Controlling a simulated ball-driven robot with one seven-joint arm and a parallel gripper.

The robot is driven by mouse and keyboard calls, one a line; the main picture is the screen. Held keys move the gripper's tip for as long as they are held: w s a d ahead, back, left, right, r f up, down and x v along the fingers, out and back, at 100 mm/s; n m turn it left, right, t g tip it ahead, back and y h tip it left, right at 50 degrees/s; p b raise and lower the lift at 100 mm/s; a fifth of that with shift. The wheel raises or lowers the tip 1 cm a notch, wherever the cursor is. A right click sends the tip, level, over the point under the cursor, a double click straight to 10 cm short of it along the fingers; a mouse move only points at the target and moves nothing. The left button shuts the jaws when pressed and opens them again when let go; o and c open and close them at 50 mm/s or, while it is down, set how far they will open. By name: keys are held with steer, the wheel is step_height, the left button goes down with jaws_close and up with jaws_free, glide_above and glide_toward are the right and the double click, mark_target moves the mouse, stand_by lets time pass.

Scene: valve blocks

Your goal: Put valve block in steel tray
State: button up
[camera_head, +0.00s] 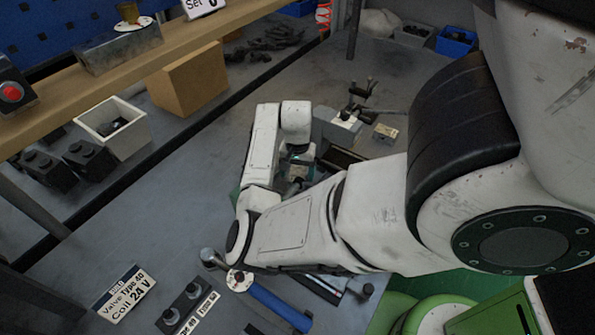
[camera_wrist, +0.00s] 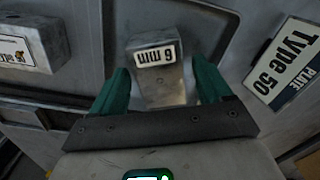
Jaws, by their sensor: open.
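In the wrist view, a grey metal block (camera_wrist: 164,92) with a white "6 mm" label stands between the two green fingers of my gripper (camera_wrist: 158,84). The fingers are apart, one on each side of the block, and I cannot tell whether either touches it. In the head view my gripper (camera_head: 299,163) is low over the bench, largely hidden by my own arm. A black block with two round knobs (camera_head: 182,307) lies at the lower front, beside a sign reading "Valve Type 40 Coil 24 V" (camera_head: 124,294). I cannot clearly identify the steel tray.
A "Type 50" plate (camera_wrist: 288,66) lies right of the fingers, and another labelled block (camera_wrist: 30,45) stands left. A blue-handled tool (camera_head: 275,304) lies at the front. A white bin (camera_head: 112,130), dark blocks (camera_head: 45,171) and a cardboard box (camera_head: 188,77) stand under the wooden shelf.

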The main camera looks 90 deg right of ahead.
mark_target(298, 172)
step_height(298, 172, up, 12)
steer(key=b, duration=0.1)
steer(key=shift+r, duration=0.15)
stand_by(0.3)
stand_by(0.5)
